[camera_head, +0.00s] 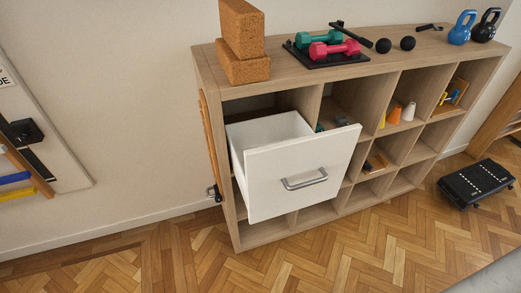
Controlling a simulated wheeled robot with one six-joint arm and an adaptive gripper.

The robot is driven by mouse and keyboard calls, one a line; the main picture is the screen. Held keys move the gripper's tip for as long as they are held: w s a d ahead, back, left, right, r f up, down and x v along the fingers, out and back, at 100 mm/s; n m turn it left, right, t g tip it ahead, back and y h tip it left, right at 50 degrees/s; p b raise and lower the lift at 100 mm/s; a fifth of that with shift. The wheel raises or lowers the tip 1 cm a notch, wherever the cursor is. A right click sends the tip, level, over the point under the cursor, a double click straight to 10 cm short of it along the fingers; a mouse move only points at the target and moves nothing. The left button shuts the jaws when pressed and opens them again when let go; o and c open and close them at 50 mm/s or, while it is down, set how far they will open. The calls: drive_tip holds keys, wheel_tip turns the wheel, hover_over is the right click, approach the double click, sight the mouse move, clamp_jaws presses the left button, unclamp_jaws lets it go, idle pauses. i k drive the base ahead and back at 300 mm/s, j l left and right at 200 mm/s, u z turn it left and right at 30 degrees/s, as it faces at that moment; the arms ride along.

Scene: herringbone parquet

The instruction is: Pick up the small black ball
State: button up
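Two small black balls sit side by side on top of the wooden shelf unit (290,68), right of the dumbbells. The left black ball (383,46) is close to the end of a black rod (352,35). The right black ball (407,43) stands slightly apart from it and looks about the same size. My gripper is not in view.
A white drawer (305,172) is pulled out of the unit's front. Green (310,38) and red (335,48) dumbbells lie on a black tray (308,61). Cork blocks (242,68) are stacked left; blue (462,28) and black (486,25) kettlebells stand right. A black step platform (476,183) is on the floor.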

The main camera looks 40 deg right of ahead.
sight(408, 43)
drive_tip(key=z, duration=1.35)
